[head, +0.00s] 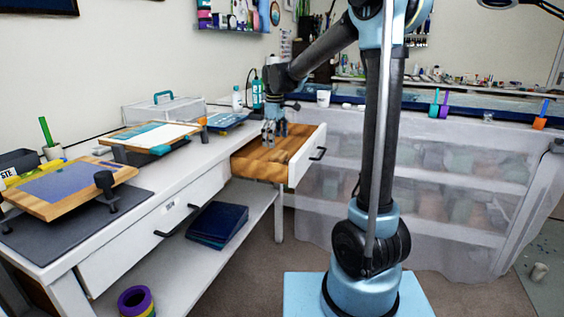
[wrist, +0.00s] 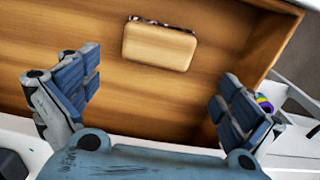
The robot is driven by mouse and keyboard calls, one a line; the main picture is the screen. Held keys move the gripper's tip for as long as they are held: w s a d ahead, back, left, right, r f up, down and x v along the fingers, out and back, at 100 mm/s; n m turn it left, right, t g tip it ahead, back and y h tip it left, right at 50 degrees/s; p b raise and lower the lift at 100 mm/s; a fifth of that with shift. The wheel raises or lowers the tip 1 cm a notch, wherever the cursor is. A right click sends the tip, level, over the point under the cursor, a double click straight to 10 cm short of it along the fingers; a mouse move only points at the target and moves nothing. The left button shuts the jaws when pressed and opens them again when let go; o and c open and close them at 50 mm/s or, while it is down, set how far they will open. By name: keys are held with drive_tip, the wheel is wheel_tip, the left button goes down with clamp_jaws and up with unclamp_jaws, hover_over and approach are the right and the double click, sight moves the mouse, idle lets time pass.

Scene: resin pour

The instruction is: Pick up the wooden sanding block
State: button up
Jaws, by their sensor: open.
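The wooden sanding block (wrist: 159,46) is a small, pale tan rounded block in the wrist view. It lies on the wooden floor of an open drawer (wrist: 100,50), near the top middle of the picture. A dark, shiny edge runs along its far side. My gripper (wrist: 155,100) is open and empty, its two blue-padded fingers spread wide, with the block ahead of and between them. The drawer (head: 310,160) is pulled out of the white workbench in the head view. There my gripper (head: 272,142) points down over the drawer. I cannot make out the block in the head view.
The drawer's front panel with a black handle (head: 318,153) stands to the right of my gripper. The white bench (head: 175,180) holds wooden boards and a clear case (head: 160,112). A plastic-covered shelf (head: 450,190) stands behind my arm. A purple tape roll (head: 135,300) lies low at left.

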sight(277, 154)
drive_tip(key=shift+w+d+f, duration=0.1)
drive_tip(key=shift+d+f, duration=0.05)
drive_tip(key=shift+f, duration=1.45)
drive_tip(key=shift+d+f, duration=0.1)
drive_tip(key=shift+f, duration=1.5)
drive_tip(key=c, duration=1.2)
